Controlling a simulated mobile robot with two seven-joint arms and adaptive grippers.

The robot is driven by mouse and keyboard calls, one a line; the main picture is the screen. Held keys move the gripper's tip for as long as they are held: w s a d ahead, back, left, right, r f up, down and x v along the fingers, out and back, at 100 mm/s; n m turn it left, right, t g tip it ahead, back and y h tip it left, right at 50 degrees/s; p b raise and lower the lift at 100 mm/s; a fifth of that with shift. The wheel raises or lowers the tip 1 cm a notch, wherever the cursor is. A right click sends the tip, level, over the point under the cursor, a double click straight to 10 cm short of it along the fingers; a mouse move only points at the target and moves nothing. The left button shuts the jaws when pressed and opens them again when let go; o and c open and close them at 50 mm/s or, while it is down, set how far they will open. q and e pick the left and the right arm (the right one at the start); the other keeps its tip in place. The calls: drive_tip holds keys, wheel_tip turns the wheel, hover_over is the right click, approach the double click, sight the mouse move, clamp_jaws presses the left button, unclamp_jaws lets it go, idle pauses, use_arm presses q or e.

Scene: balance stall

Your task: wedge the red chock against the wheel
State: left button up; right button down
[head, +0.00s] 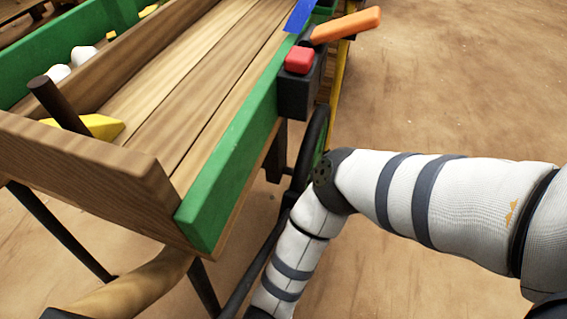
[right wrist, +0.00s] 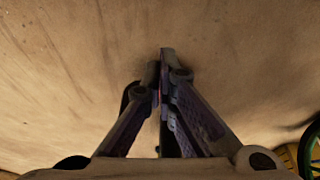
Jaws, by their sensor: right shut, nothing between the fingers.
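A red block (head: 299,60) sits at the top of a dark box on the cart's green side in the head view. Its lower part is hidden, and I cannot tell for sure that it is the chock. The wheel (head: 307,150) shows as a dark rim below the box, partly hidden by my right arm. A green and dark curved part of a wheel (right wrist: 314,152) shows at the lower right of the right wrist view. My right gripper (right wrist: 164,62) is shut and empty, over bare brown ground. My left gripper is not in view.
The wooden cart (head: 200,75) with green sides fills the left. An orange handle (head: 345,25) sticks out beside the dark box (head: 296,98). A wooden cart shaft (head: 130,288) and thin dark legs stand below. The ground at the right is clear.

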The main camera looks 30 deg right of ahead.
drive_tip(key=b+x, duration=0.4)
drive_tip(key=x, duration=0.5)
drive_tip(key=shift+s+f+b, duration=0.1)
drive_tip(key=shift+f+b, duration=0.1)
drive_tip(key=shift+b, duration=0.1)
drive_tip(key=w+d, duration=0.2)
drive_tip(key=shift+w+d+f, duration=0.1)
drive_tip(key=shift+d+f, duration=0.05)
drive_tip(key=shift+d, duration=0.25)
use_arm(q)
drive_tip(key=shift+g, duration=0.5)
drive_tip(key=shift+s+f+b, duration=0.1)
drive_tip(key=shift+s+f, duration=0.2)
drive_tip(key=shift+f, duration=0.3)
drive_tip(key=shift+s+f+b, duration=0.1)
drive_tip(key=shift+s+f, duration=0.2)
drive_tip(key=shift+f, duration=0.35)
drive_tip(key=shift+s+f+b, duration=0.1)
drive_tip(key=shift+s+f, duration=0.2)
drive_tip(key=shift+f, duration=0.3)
use_arm(e)
drive_tip(key=shift+w+d, duration=0.3)
drive_tip(key=shift+d, duration=0.1)
drive_tip(key=shift+w+d, duration=0.95)
drive_tip(key=shift+d, duration=0.15)
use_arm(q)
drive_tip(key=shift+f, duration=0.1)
use_arm(e)
drive_tip(key=v, duration=1.2)
